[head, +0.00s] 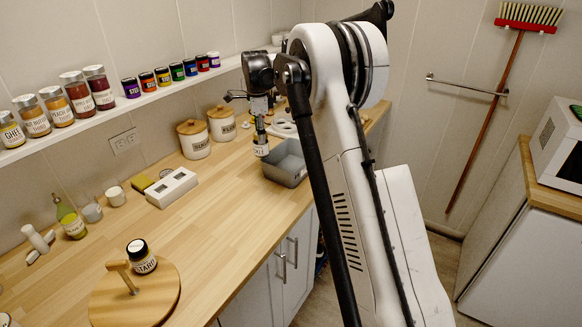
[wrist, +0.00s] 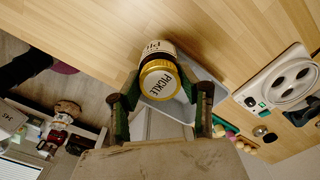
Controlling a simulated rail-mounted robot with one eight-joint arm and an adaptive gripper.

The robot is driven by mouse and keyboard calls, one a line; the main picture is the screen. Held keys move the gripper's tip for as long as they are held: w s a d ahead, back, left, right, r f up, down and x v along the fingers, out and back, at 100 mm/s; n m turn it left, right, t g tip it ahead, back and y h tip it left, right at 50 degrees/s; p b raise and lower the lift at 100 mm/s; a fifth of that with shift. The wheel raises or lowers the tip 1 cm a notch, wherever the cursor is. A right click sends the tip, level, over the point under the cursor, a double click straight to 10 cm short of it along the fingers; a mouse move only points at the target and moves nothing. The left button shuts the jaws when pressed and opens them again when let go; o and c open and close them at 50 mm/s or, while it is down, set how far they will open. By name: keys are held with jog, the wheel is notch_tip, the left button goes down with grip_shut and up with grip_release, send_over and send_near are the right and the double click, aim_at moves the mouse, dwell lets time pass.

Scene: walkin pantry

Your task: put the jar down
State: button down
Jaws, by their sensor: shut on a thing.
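The pickle jar shows in the wrist view (wrist: 160,75) with a gold lid marked "PICKLE" toward the camera. My gripper's two fingers (wrist: 163,92) are shut on it from both sides. In the head view the jar (head: 261,149) hangs label-out below my gripper (head: 260,130), beside the near left end of the grey bin. Whether its base touches the wooden counter (head: 215,220) I cannot tell. The lower part of the jar is hidden in the wrist view.
The grey bin (head: 288,180) stands close to the jar. Two white canisters (head: 194,150) stand to its left by the wall. Several jars line the shelf (head: 150,97). The middle of the counter is bare.

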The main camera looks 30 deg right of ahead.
jog(key=shift+d+f+p, duration=0.7)
jog(key=shift+d+f, duration=2.1)
jog(key=shift+d, duration=0.15)
jog(key=shift+d+f+p, duration=0.7)
jog(key=shift+d+f, duration=2.05)
jog(key=shift+d, duration=0.15)
jog(key=c, duration=1.1)
grip_release()
